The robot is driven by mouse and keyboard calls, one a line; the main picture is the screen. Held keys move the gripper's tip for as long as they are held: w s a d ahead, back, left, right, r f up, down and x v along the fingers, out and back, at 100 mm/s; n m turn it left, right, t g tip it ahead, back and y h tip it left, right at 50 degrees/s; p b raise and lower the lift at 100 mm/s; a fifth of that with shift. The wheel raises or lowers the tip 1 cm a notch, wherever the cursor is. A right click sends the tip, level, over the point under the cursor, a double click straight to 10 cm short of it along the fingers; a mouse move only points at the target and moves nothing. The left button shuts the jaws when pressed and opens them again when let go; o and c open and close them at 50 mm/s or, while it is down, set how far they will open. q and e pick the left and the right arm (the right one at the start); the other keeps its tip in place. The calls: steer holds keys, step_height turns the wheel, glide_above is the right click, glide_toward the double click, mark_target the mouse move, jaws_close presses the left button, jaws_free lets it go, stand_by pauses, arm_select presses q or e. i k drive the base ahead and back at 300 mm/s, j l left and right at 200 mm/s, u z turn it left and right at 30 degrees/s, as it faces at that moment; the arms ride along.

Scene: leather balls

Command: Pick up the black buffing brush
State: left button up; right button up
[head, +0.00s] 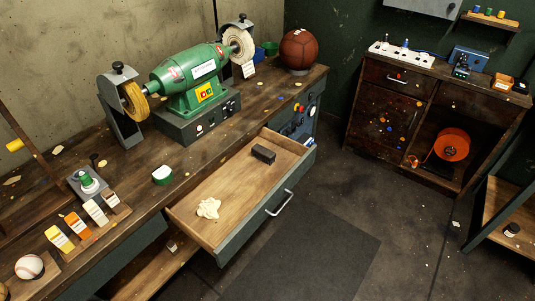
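A small dark block, which looks like the black buffing brush (263,154), lies in the open wooden drawer (235,187) toward its back right. Its bristles cannot be made out at this size. A crumpled cream cloth (208,208) lies in the same drawer, nearer the front left and apart from the block. Neither of my grippers is in view.
The drawer sticks out from the workbench (150,195), its handle (279,203) facing the floor. A green buffing machine (190,80) stands on the bench, with a brown ball (299,49) behind it. A baseball (29,267) sits front left. The dark floor mat (305,255) is clear.

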mark_target(262, 153)
steer(key=i+l, duration=0.45)
steer(key=i+l+u, duration=0.2)
steer(key=l+u, duration=0.2)
steer(key=i+l+u, duration=0.2)
steer(key=u, duration=0.15)
steer(key=l+u, duration=0.4)
steer(key=l, duration=0.15)
steer(key=i, duration=0.05)
